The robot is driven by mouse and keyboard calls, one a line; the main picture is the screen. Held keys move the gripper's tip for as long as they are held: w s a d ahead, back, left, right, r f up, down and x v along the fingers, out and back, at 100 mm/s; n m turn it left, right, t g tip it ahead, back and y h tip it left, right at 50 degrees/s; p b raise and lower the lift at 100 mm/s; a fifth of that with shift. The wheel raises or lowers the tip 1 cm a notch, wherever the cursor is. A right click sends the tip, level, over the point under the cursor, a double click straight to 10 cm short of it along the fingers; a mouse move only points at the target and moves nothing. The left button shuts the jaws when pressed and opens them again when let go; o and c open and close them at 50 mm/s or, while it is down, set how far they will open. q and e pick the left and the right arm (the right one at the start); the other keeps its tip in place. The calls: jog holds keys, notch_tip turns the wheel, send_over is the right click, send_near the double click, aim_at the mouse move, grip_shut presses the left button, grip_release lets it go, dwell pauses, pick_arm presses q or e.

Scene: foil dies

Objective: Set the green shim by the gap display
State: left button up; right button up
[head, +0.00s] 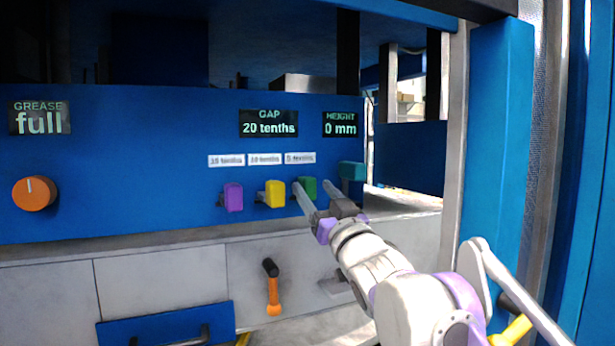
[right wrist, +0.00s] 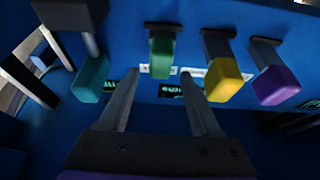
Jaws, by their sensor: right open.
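The green shim (head: 307,187) sticks out of the blue panel, right of the yellow one, under a label that seems to read 5 tenths. The gap display (head: 268,123) reads 20 tenths. My right gripper (head: 318,190) is open in front of the green shim and partly covers it in the head view. In the right wrist view the green shim (right wrist: 161,56) lies ahead between the two fingertips (right wrist: 160,75), with space on both sides. I cannot tell whether the tips reach beside it. My left gripper is not in view.
The yellow block (head: 275,193) and purple block (head: 232,197) stand left of the green shim. A teal block (head: 352,171) is close on its right, under the height display (head: 341,124) reading 0 mm. An orange knob (head: 35,193) and an orange-handled lever (head: 272,290) are farther off.

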aim_at(311, 184)
jog(key=shift+p+x, duration=0.45)
jog(key=shift+x, duration=1.8)
grip_shut()
